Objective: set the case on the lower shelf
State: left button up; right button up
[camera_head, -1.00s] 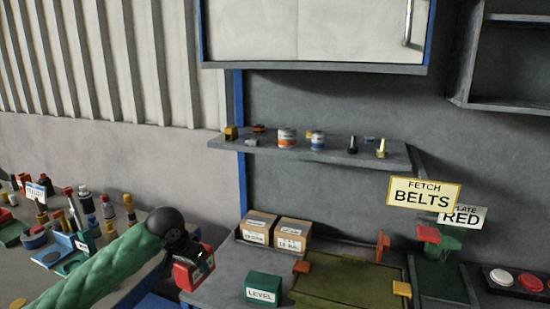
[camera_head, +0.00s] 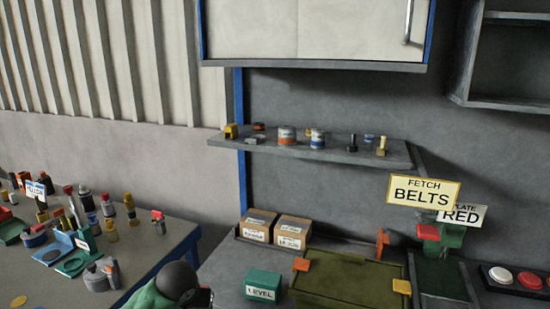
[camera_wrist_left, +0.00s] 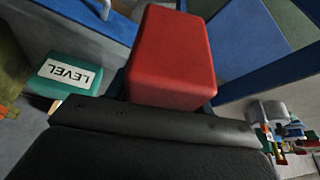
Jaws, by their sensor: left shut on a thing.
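A red case (camera_wrist_left: 172,55) with rounded edges is held in my left gripper (camera_wrist_left: 168,98), which is shut on it in the left wrist view. A grey wall shelf (camera_head: 378,158) holds small cans and fittings under the closed cabinet. A green box marked LEVEL (camera_head: 263,285) stands on the bench right of my left wrist; it also shows in the left wrist view (camera_wrist_left: 62,75). My right gripper is out of view.
Two cardboard boxes (camera_head: 257,225) stand at the back of the bench. An olive tray (camera_head: 345,280) with orange and yellow corner blocks lies right of the LEVEL box. The left table (camera_head: 165,240) carries several bottles and parts. Signs (camera_head: 424,192) stand at right.

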pick_arm(q)
jog(key=shift+s+d+f, duration=0.1)
jog(key=shift+s+f, duration=0.5)
jog(key=shift+f, duration=0.25)
jog(key=shift+s+d+f, duration=0.1)
jog(key=shift+s+f, duration=0.5)
jog(key=shift+f, duration=0.2)
jog(key=shift+w+r, duration=0.1)
